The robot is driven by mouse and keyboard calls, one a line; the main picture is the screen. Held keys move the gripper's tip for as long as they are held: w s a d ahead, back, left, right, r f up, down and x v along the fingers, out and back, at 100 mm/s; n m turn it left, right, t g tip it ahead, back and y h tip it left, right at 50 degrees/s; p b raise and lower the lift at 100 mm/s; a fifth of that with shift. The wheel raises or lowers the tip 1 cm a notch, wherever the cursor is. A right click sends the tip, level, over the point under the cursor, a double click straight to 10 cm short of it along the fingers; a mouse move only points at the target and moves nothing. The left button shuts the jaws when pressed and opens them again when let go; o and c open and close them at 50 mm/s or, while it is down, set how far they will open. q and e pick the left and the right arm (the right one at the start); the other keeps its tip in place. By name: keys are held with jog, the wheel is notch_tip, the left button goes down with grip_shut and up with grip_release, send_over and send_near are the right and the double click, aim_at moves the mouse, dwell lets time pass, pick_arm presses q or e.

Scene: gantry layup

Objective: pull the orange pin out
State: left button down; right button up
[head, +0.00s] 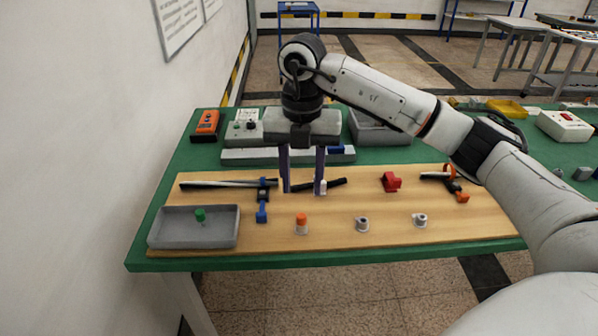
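The orange pin (301,218) stands upright in a small pale holder (301,230) near the front of the wooden board. A green pin (200,214) is in the grey tray (240,232) at the board's left end. My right gripper (302,190) points down with its two fingers apart. No object shows held between them. It appears just beyond the orange pin in the picture, apart from it; its exact height is hard to tell. My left gripper is not in view.
Two empty-looking holders (362,224) (420,220) stand to the right. A blue clamp (262,205), a black bar (335,184) and a red block (391,182) lie on the wooden board (330,236). Grey equipment (243,132) stands behind. A wall is at left.

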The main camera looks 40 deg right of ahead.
aim_at(301, 215)
notch_tip(301, 215, down, 8)
jog(key=shift+f, duration=0.25)
jog(key=shift+a, duration=0.1)
grip_shut()
